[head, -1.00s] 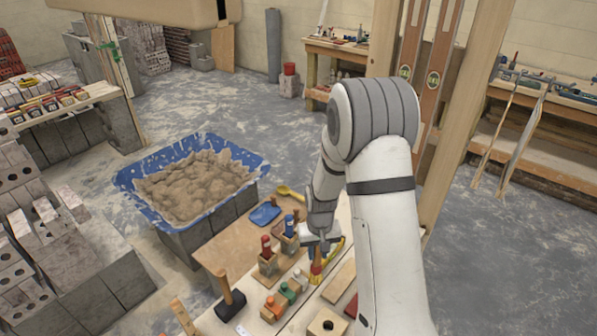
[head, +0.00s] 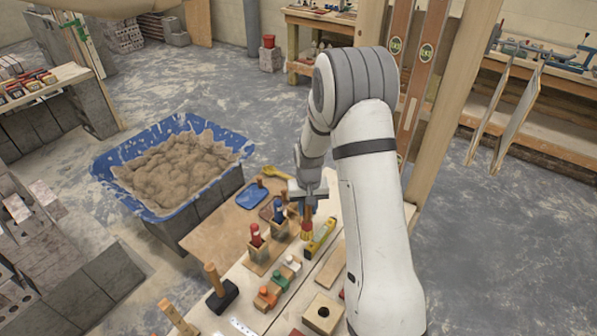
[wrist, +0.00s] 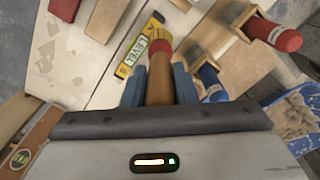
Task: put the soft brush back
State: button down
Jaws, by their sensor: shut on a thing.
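My gripper (head: 308,200) is shut on a brush (head: 307,232), which hangs head-down below the fingers over the workbench (head: 250,318). In the wrist view the brush's brown wooden handle (wrist: 160,78) sits between the two blue-grey fingers (wrist: 158,84). A red band and a yellowish part show at its far end. The brush head overlaps the yellow level (head: 321,238) in the head view; I cannot tell whether they touch. Just left stand wooden holders with a red-handled tool (head: 256,236) and a blue-handled tool (head: 279,214).
A wooden block with a hole (head: 323,312) sits at the near end. Orange and green-topped blocks (head: 280,280) and a hammer (head: 222,297) lie left of it. A blue tray (head: 253,197) and a blue tub of mortar (head: 105,170) are beyond. Wooden posts stand on the right.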

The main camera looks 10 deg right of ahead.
jog(key=w+m, duration=0.3)
jog(key=w, duration=1.3)
notch_tip(320, 180, down, 8)
jog(key=b, duration=0.5)
jog(key=shift+s+r, duration=0.15)
jog(key=shift+r, duration=0.1)
jog(key=shift+f+b, duration=0.45)
jog(key=c, duration=1.1)
grip_release()
